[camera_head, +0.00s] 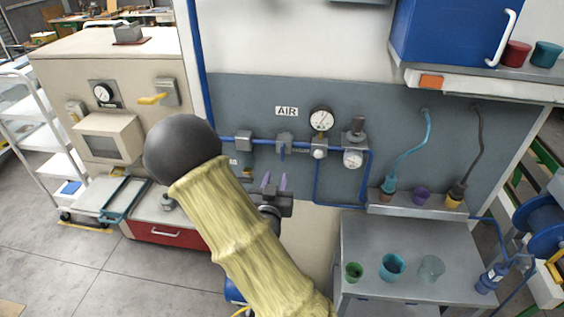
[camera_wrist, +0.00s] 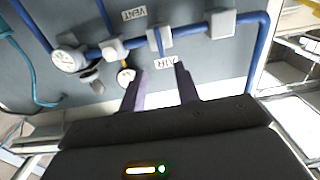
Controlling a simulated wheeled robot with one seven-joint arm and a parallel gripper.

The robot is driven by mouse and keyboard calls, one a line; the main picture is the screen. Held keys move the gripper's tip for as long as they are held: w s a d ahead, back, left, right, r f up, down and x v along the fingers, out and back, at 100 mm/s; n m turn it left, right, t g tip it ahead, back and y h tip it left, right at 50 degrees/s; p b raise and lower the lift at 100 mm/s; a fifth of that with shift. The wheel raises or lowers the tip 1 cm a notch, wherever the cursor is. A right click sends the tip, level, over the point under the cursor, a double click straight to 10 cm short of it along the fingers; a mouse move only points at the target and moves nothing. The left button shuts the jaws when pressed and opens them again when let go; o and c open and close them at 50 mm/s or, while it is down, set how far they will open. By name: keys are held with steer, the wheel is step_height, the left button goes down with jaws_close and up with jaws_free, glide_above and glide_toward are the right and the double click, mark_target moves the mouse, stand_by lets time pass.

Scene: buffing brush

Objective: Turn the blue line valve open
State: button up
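The blue line valve (camera_head: 284,140) is a grey block on the blue pipe, with a short blue handle (camera_head: 282,153) hanging down across the pipe's line. In the wrist view the valve (camera_wrist: 158,38) sits just beyond my fingertips, its handle crosswise to the pipe. My gripper (camera_head: 275,181) is below the valve in the head view. Its two purple fingers (camera_wrist: 160,72) are apart with nothing visible between them. The handle appears in line with the gap, and I see no contact. Part of the wall under the valve is hidden by my arm.
A round gauge (camera_head: 321,119) and a regulator (camera_head: 354,150) stand right of the valve. A yellow-handled valve (camera_head: 154,98) is on the beige cabinet at left. A grey bench (camera_head: 400,235) with cups is lower right. The blue pipe (camera_head: 262,141) runs along the panel.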

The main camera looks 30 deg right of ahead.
mark_target(282, 153)
steer(key=p+x, duration=0.2)
steer(key=x, duration=0.9)
steer(key=shift+r, duration=0.15)
steer(key=shift+w+d+p, duration=0.2)
steer(key=shift+w+p, duration=0.05)
steer(key=shift+p, duration=0.05)
jaws_close()
